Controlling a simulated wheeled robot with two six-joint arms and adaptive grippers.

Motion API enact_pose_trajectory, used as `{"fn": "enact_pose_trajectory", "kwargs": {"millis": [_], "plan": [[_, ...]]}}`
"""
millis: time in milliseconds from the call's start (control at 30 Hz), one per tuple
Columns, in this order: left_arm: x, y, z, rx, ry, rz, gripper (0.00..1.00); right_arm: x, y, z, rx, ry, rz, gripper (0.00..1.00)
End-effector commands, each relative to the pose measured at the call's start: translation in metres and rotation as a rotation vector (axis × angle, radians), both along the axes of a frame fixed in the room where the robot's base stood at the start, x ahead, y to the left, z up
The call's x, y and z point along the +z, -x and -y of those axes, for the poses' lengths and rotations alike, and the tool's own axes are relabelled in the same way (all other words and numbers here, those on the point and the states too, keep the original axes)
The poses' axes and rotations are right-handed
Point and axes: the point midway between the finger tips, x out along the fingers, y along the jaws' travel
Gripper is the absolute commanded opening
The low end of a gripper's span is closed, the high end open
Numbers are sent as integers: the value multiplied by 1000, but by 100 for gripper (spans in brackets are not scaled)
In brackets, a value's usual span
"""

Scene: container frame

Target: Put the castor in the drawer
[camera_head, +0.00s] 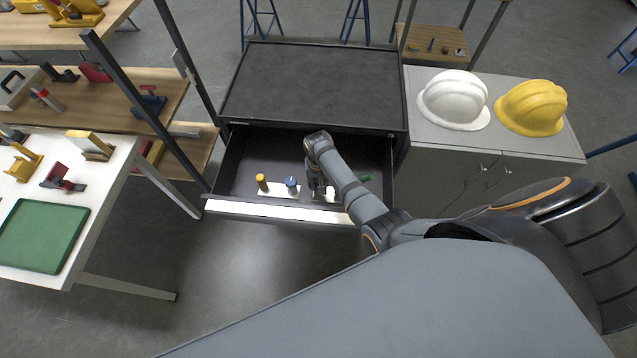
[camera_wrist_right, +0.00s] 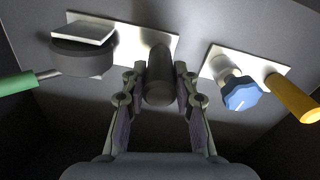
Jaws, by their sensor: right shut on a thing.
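My right gripper (camera_head: 318,190) reaches down into the open drawer (camera_head: 270,211). In the wrist view its fingers (camera_wrist_right: 158,95) are shut on a dark rounded piece (camera_wrist_right: 158,78), which I take to be the castor. A pale plate (camera_wrist_right: 130,38) lies behind it; I cannot tell whether the plate belongs to it or whether it touches the drawer floor. In the head view the wrist and fingers mostly hide the castor. My left gripper is not in view.
In the drawer are a yellow cylinder (camera_head: 262,182), a blue knob (camera_head: 291,182) and a green handle (camera_head: 365,179). A grey disc (camera_wrist_right: 80,60) lies close to the fingers. Two helmets (camera_head: 454,98) stand on the right cabinet. The drawer's left part is clear.

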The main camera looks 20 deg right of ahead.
Motion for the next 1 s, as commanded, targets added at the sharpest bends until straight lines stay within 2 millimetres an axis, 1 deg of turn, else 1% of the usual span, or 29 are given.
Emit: {"fn": "enact_pose_trajectory", "kwargs": {"millis": [167,200,367,633,733,767,867,1000], "plan": [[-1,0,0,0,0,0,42,-1,-1,0,0,0,1,0],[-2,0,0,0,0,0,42,-2,0,0,0,0,-1,30],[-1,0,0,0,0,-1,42,-2,0,0,0,0,-1,52],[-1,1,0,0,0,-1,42,-1,0,0,0,0,-1,52],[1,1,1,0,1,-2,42,5,0,0,0,0,0,52],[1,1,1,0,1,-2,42,10,0,0,0,-1,1,52],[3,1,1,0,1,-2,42,31,-1,0,0,0,3,52],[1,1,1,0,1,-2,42,65,0,0,1,-1,3,52]]}}
